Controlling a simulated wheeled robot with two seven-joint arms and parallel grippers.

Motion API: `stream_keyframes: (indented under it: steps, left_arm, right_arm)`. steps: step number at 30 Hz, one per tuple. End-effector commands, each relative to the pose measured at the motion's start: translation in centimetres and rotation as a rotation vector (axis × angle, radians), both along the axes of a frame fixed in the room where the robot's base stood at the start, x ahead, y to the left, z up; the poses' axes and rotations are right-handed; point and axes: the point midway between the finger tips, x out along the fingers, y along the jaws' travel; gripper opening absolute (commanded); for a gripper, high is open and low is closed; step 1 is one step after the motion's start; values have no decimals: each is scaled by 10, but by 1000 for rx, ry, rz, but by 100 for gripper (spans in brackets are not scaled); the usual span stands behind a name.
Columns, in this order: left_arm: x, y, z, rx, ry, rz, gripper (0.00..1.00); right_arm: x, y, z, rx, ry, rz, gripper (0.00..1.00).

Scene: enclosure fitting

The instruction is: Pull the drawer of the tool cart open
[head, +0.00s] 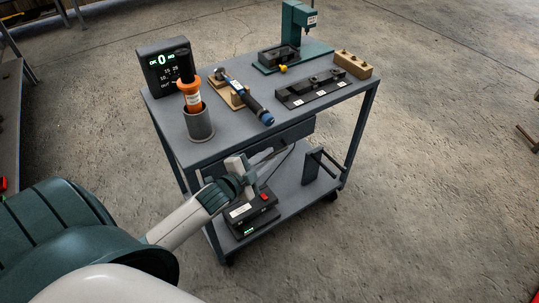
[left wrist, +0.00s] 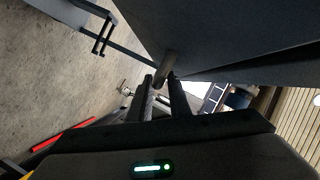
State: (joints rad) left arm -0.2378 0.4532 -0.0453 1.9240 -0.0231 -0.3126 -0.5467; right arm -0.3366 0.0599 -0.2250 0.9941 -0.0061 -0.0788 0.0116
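The grey tool cart (head: 215,148) stands in the middle of the head view. Its drawer (head: 287,136) is a dark grey front just under the top's near edge; it looks roughly flush, though its left part is hidden behind my arm. My left gripper (head: 259,161) is at the drawer's front, below the cart top. In the left wrist view the fingers (left wrist: 164,78) point at a short grey bar (left wrist: 167,66), seemingly the drawer handle. The bar's end shows between the fingertips; I cannot tell whether they press on it. My right gripper is out of view.
The cart top carries a display (head: 163,66), an orange tool in a grey cup (head: 199,124), a blue-ended tool (head: 250,103), a dark block strip (head: 310,88) and a green press (head: 298,30). A black device (head: 252,212) sits on the lower shelf, beneath my gripper. Open floor surrounds the cart's right.

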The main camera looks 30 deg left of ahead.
Motion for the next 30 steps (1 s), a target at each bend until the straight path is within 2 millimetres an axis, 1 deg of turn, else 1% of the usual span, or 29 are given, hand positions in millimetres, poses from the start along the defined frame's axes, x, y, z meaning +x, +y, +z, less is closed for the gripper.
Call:
stream_keyframes:
  steps: [3,6,15,18,26,30]
  left_arm:
    - [9,-1,-1,-1,0,-1,17]
    - [12,-1,-2,-1,0,0,17]
    - [13,-1,-3,0,0,0,17]
    - [13,-1,-3,0,0,0,0]
    - [12,-2,-3,-1,1,0,0]
    - [10,-8,-2,-2,1,0,0]
  right_arm:
    - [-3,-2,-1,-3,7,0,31]
    - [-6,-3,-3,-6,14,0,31]
    - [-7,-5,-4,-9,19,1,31]
    - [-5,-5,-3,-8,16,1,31]
    - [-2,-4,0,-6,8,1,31]
    - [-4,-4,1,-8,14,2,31]
